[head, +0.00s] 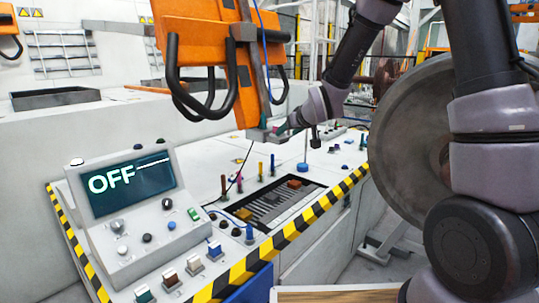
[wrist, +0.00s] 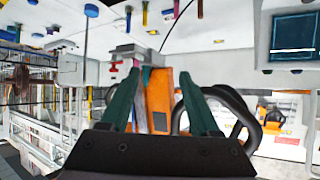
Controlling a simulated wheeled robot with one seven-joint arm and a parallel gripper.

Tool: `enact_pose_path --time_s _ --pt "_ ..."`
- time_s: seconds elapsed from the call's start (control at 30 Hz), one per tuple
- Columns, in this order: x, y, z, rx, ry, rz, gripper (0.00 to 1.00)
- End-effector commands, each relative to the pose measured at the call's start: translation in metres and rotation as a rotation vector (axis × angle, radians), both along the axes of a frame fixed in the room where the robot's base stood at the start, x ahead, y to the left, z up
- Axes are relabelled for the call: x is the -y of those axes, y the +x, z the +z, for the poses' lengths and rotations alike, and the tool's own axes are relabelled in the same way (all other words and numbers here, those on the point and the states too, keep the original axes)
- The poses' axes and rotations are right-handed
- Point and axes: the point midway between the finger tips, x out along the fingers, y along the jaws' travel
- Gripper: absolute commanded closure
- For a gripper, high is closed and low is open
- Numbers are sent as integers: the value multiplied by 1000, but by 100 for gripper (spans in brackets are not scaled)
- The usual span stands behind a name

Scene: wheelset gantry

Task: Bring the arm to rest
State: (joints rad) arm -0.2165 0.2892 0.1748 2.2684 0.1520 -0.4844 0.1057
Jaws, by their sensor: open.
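My arm (head: 345,60) reaches in from the right, bent, with its wrist over the white machine bench. My gripper (head: 268,134) is at the lower end of the hanging orange pendant frame (head: 205,40), close to its grey bar. In the wrist view, the two green fingers of my gripper (wrist: 158,80) stand apart. The orange frame (wrist: 158,100) shows between and behind them. I cannot tell whether the fingers touch it.
A control console (head: 150,220) with an "OFF" screen stands at front left. Upright coloured handles and a slotted tray (head: 275,203) lie below my gripper. Striped edging (head: 290,232) borders the bench. A large steel wheel (head: 415,140) is at right.

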Motion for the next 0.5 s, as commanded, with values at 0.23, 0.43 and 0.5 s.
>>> enact_pose_path --time_s 0.23,0.43,0.5 --pt "89 -63 82 -132 25 -193 38" --pt "144 -141 125 -252 87 -333 38" --pt "158 -173 135 -296 120 -378 38"
